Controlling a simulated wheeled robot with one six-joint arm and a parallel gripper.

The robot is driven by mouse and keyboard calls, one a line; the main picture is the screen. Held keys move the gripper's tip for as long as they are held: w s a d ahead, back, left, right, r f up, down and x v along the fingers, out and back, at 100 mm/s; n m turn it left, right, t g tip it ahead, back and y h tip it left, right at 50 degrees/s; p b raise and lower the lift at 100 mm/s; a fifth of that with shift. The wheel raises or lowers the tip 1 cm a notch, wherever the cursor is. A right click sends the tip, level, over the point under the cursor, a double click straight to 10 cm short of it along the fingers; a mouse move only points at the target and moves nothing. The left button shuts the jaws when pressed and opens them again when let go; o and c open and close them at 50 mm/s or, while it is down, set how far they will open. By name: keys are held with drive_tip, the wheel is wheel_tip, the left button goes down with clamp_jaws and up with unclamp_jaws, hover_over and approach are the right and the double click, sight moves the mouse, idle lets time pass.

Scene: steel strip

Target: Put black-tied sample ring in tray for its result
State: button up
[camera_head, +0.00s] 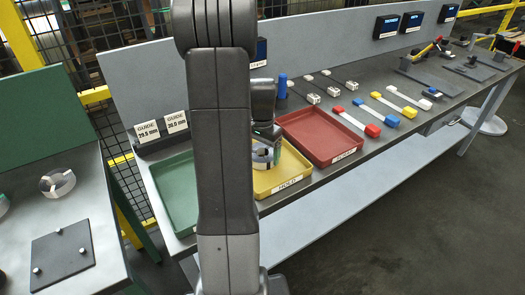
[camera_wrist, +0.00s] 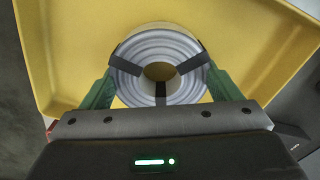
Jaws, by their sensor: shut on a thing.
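The sample ring (camera_wrist: 185,88), a coiled grey steel strip with three black ties, is between the green fingers of my gripper (camera_wrist: 161,82) in the wrist view. My gripper is shut on it, a finger at each side. The ring also shows in the head view (camera_head: 262,155), partly hidden by my arm. It is over the yellow tray (camera_head: 290,187), whose front label reads HOLD. I cannot tell whether the ring touches the tray floor. The yellow tray fills most of the wrist view (camera_wrist: 50,50). A green tray (camera_head: 177,199) is left of it and a red tray (camera_head: 318,137) right.
Two guide cards (camera_head: 162,128) stand behind the green tray. Another ring (camera_head: 57,183) and a dark plate (camera_head: 63,250) are on the left table. My arm blocks the head view's middle.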

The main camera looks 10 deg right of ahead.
drive_tip(key=shift+f, duration=0.15)
drive_tip(key=o, duration=1.3)
wheel_tip(320, 180, up, 12)
drive_tip(key=shift+r, duration=0.2)
drive_tip(key=shift+f, duration=0.15)
wheel_tip(320, 180, down, 12)
drive_tip(key=shift+r, duration=1.9)
